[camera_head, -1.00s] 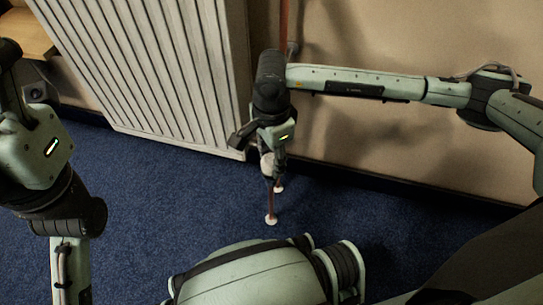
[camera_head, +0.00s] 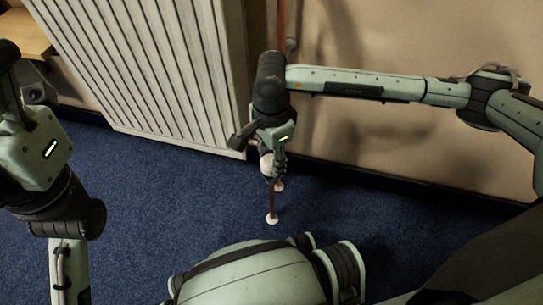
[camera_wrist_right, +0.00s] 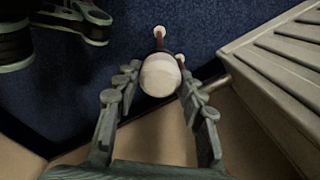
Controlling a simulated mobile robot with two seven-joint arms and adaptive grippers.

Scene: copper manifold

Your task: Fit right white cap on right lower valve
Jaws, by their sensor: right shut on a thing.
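My right gripper (camera_head: 271,163) is at the lower right corner of the radiator, above two copper pipes. It is shut on the white cap (camera_wrist_right: 160,75), which sits between its fingers in the right wrist view. The cap also shows small and pale in the head view (camera_head: 266,164). It lines up with the top of a copper pipe (camera_head: 272,200). The right lower valve is hidden behind the cap and fingers, so I cannot tell whether the cap touches it. My left arm is at the left edge of the head view; its gripper's fingers are not clear there.
The white ribbed radiator (camera_head: 150,70) stands against the beige wall (camera_head: 400,40). The pipes end in white floor collars (camera_head: 272,218) on the blue carpet (camera_head: 400,230). A wooden surface (camera_head: 25,35) is at the top left. The carpet right of the pipes is clear.

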